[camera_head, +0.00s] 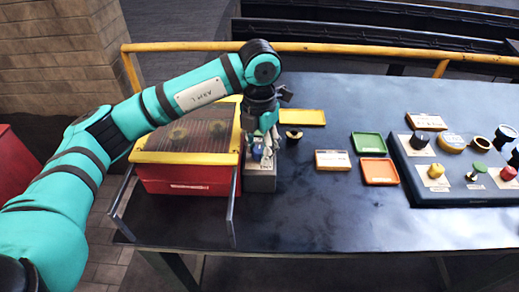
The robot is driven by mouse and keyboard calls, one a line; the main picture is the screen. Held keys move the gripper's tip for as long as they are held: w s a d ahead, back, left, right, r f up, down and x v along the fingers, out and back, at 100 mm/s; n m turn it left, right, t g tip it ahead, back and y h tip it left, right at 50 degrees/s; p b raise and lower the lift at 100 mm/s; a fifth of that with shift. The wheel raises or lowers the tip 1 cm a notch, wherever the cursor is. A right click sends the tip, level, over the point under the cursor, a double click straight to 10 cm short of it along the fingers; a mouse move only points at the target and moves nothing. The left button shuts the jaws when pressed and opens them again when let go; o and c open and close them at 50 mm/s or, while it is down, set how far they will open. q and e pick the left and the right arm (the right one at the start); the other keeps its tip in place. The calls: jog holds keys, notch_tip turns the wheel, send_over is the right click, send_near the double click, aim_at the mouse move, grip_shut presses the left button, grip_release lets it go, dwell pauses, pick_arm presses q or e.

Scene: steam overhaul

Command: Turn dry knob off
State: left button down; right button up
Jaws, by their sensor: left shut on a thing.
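My left arm reaches in from the left, and my left gripper (262,152) points down over a small grey box (262,182). The gripper is shut on a small bluish knob on top of the box, which I take to be the dry knob; the fingers hide most of it. Which way the knob points cannot be seen. The box stands against the right side of a red unit (187,181) with a yellow-framed mesh top (188,157), where a few round dark parts lie. My right gripper is not in view.
Yellow (303,117), green (368,143) and orange (380,171) trays lie on the dark table, with a small dark cup (294,135) nearby. A panel (420,195) with several knobs stands at the right. A metal rail (233,205) fronts the red unit. The table's front middle is clear.

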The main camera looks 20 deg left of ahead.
pick_arm(q)
jog(key=shift+r+n, duration=0.1)
jog(key=shift+n, duration=0.5)
jog(key=c, duration=0.9)
grip_release()
jog(key=shift+c, duration=0.2)
